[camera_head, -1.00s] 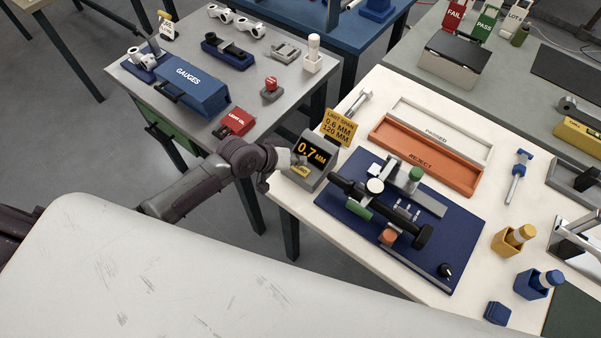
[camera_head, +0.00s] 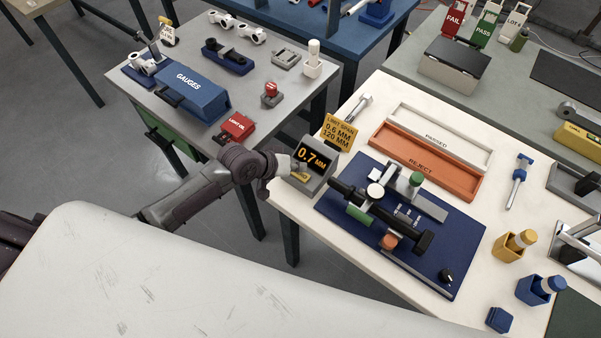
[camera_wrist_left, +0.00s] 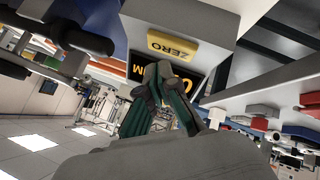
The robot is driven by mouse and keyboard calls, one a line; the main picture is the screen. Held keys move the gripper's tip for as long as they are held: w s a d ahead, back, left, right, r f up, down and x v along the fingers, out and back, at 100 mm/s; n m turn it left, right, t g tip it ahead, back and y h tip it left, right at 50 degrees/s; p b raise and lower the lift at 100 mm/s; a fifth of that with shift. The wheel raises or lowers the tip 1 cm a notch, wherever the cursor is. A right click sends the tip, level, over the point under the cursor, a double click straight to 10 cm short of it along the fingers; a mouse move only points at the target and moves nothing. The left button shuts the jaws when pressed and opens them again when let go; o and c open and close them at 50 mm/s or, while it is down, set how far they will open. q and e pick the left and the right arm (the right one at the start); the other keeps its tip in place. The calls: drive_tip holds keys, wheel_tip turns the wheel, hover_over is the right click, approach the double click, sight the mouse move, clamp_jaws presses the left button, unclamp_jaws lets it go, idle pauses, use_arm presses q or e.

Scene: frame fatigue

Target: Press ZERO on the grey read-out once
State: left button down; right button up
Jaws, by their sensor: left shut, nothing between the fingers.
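The grey read-out (camera_head: 322,176) stands at the left edge of the cream table, its dark screen showing 0.7 MM in amber. Its yellow ZERO button (camera_head: 300,176) sits low on the front, partly behind my left gripper in the head view. My left gripper (camera_head: 287,168) is shut and empty, close in front of the read-out. Its fingertips (camera_wrist_left: 159,72) show just below the button in the wrist view; I cannot tell whether they touch. My right gripper is out of view.
A yellow limit sign (camera_head: 338,133) stands behind the read-out. A blue mat (camera_head: 455,228) with a gauge fixture lies just right of it. The orange REJECT tray (camera_head: 420,165) and white PASSED tray (camera_head: 440,135) are behind. A grey table (camera_head: 205,65) with gauges is at left.

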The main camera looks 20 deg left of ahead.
sight(298, 175)
use_arm(q)
drive_tip(key=shift+f, duration=0.1)
idle(0.4)
drive_tip(key=shift+f, duration=0.35)
drive_tip(key=shift+f, duration=0.4)
idle(0.5)
idle(0.3)
drive_tip(key=shift+r+p, duration=0.75)
drive_tip(key=shift+r, duration=0.1)
wheel_tip(298, 175, up, 5)
drive_tip(key=p, duration=0.5)
